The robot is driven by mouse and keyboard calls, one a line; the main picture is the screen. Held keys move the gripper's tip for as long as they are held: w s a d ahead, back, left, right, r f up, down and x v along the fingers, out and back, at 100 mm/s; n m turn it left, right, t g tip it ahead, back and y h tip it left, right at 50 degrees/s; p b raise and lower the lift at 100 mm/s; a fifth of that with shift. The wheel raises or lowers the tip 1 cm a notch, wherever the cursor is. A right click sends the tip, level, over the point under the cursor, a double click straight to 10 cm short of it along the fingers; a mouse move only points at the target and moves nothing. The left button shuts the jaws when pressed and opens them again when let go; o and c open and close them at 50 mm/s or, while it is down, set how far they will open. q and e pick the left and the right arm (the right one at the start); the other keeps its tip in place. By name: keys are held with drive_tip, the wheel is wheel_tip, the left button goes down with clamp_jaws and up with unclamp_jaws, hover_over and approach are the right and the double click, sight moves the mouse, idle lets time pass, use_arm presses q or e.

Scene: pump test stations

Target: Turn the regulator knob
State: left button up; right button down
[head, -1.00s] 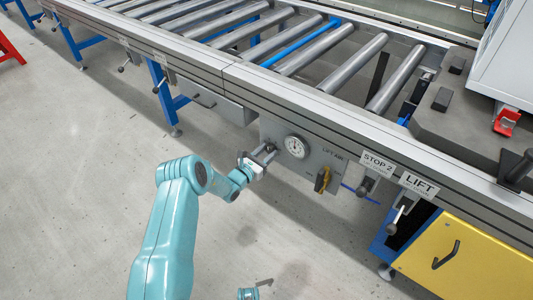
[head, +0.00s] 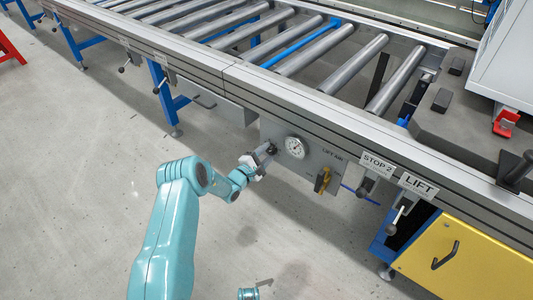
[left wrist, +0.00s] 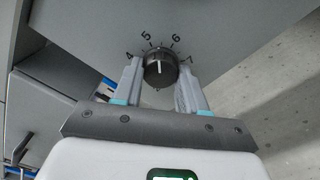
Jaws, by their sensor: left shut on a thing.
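The regulator knob (left wrist: 160,68) is a round black knob with a white pointer line. It sits on a grey panel, and the figures 4, 5, 6 and 7 are printed around it. The pointer aims between 5 and 6. My left gripper (head: 266,154) is at the knob, left of the round white gauge (head: 295,147). In the left wrist view its two fingers (left wrist: 159,84) stand on either side of the knob and are shut on it. In the head view the knob is mostly hidden by the fingers.
Right of the gauge are a yellow valve handle (head: 322,180) and levers under the STOP 2 (head: 377,164) and LIFT (head: 418,186) labels. The roller conveyor's edge rail (head: 300,105) runs above the panel. Open floor lies below and left.

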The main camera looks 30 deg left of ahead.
use_arm(q)
drive_tip(key=m, duration=0.6)
drive_tip(key=shift+f+p, duration=0.1)
drive_tip(key=shift+p, duration=0.2)
use_arm(e)
drive_tip(key=shift+s+r, duration=0.25)
drive_tip(key=shift+r, duration=0.1)
use_arm(q)
drive_tip(key=shift+m, duration=0.3)
drive_tip(key=o, duration=1)
drive_tip(key=shift+o, duration=0.2)
drive_tip(key=shift+s, duration=0.2)
drive_tip(key=s+a+p, duration=0.1)
drive_tip(key=s+p, duration=0.5)
drive_tip(key=s, duration=1)
use_arm(e)
drive_tip(key=shift+g, duration=0.3)
drive_tip(key=shift+s+a+r, duration=0.2)
drive_tip(key=shift+s+r, duration=0.05)
drive_tip(key=shift+r, duration=0.7)
drive_tip(key=shift+s+a+r, duration=0.2)
drive_tip(key=shift+r, duration=0.7)
drive_tip(key=shift+s+a+r, duration=0.2)
drive_tip(key=shift+s+r, duration=0.05)
drive_tip(key=shift+r, duration=0.7)
use_arm(q)
drive_tip(key=shift+a, duration=0.15)
